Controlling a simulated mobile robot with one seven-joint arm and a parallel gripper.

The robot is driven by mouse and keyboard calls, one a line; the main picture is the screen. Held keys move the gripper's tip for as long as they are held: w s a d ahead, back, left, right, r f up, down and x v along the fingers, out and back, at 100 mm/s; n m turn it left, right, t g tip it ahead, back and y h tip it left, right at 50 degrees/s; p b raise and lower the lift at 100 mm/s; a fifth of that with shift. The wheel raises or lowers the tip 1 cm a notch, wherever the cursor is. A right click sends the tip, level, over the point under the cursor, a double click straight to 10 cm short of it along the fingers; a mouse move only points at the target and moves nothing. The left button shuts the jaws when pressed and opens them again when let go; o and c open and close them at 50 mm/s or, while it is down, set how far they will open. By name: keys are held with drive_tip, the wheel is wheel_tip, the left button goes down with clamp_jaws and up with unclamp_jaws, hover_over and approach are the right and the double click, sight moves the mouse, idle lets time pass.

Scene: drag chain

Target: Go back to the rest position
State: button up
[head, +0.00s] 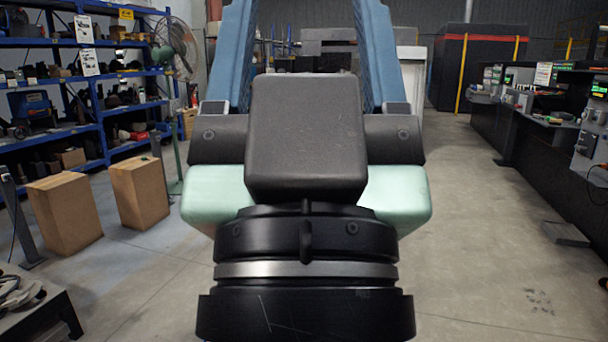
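My gripper (306,18) fills the middle of the head view, pointing away from the camera. Its two long blue fingers stand wide apart, and their tips run out of the top of the picture. Only background shows in the gap between them, with nothing held in the visible part. The black wrist block, the black mount with a silver ring and mint-green side parts lie below the fingers. They hide the lower part of the gap and the floor behind. No drag chain can be made out.
Blue shelves (95,105) with parts and a standing fan (176,48) are at left. Two cardboard boxes (66,212) (139,192) stand before them. A dark workbench (545,135) with equipment runs along the right, with a flat grey object (566,233) on the floor. The concrete floor (490,260) is mostly clear.

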wheel_tip(320, 180, up, 31)
drive_tip(key=p, duration=2.8)
drive_tip(key=shift+p, duration=0.3)
drive_tip(key=shift+a+f, duration=0.1)
drive_tip(key=shift+c, duration=0.2)
